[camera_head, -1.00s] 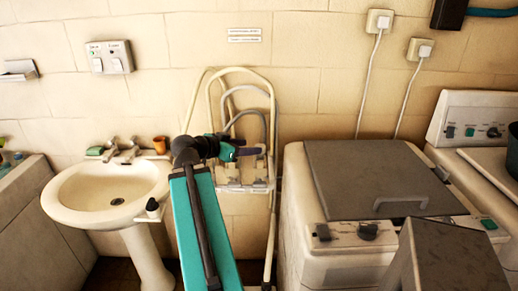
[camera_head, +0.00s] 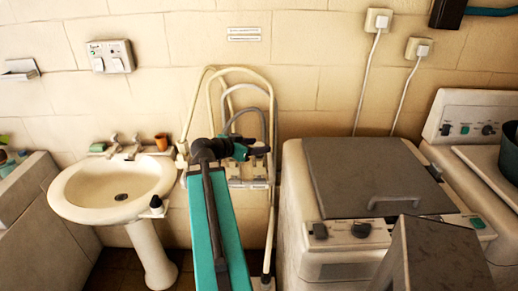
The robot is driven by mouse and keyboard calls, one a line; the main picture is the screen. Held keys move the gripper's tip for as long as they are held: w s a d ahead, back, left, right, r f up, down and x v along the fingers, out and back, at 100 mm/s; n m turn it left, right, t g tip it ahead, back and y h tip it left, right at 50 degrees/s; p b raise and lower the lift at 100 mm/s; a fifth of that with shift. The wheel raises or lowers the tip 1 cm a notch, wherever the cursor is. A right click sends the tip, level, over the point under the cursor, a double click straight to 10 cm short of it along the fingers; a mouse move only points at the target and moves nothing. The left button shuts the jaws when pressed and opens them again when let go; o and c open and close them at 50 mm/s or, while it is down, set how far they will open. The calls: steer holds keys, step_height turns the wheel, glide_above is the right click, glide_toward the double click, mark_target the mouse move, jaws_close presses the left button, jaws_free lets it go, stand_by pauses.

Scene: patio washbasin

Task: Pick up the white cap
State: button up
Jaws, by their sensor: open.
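I cannot make out a white cap for certain. A small white-and-black thing (camera_head: 156,204) sits at the front right rim of the white washbasin (camera_head: 75,206); it is too small to tell what it is. My gripper (camera_head: 256,150) is at the end of my teal and black arm, in front of the hose rack on the wall. It is to the right of the basin and apart from it. Its jaws are small and dark here; they are open, and I see nothing held.
An orange cup (camera_head: 161,142) and taps (camera_head: 125,146) stand at the basin's back. Looped hoses (camera_head: 240,72) hang behind my arm. A washing machine with a grey lid (camera_head: 365,172) stands to the right, with another machine (camera_head: 472,120) beyond. A low wall (camera_head: 24,200) is at left.

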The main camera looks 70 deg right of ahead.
steer(key=shift+d, duration=0.1)
stand_by(0.3)
steer(key=shift+p+x, duration=0.95)
steer(key=shift+x, duration=0.15)
steer(key=p+x, duration=0.1)
steer(key=x, duration=0.2)
steer(key=c, duration=1.1)
steer(key=shift+r, duration=0.15)
